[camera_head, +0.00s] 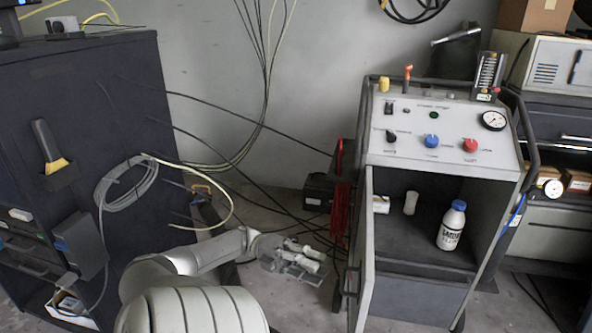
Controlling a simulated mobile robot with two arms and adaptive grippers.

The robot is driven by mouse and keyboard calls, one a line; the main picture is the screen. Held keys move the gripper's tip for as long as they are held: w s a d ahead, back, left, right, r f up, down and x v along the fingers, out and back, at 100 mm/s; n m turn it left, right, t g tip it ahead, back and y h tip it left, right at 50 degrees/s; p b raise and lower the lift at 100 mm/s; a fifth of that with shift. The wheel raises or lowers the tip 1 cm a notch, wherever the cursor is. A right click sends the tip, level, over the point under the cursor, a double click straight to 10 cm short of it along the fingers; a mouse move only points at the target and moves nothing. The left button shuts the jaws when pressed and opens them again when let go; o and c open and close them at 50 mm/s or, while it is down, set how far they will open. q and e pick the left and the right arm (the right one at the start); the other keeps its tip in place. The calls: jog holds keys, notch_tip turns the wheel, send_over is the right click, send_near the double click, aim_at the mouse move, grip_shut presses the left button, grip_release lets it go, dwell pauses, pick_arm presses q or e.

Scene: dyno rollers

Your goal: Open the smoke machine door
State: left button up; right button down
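The smoke machine (442,135) is a grey cart with a sloped control panel, standing right of centre. Its door (362,250) is hinged at the left of the front and stands swung open toward me, seen nearly edge-on. The open compartment shows a white bottle with a blue cap (451,226) and two small pale items. My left gripper (318,260) is left of the door, low in the view, apart from it as far as I can see. It looks empty, but its finger opening is unclear. My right gripper is out of view.
A dark cabinet (75,110) with hanging cables fills the left side. Black and yellow cables run across the floor and wall behind my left arm. Red hoses (339,195) hang at the machine's left side. Another cabinet (560,225) stands close on the right.

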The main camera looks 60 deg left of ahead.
pick_arm(q)
jog(key=shift+v, duration=2.7)
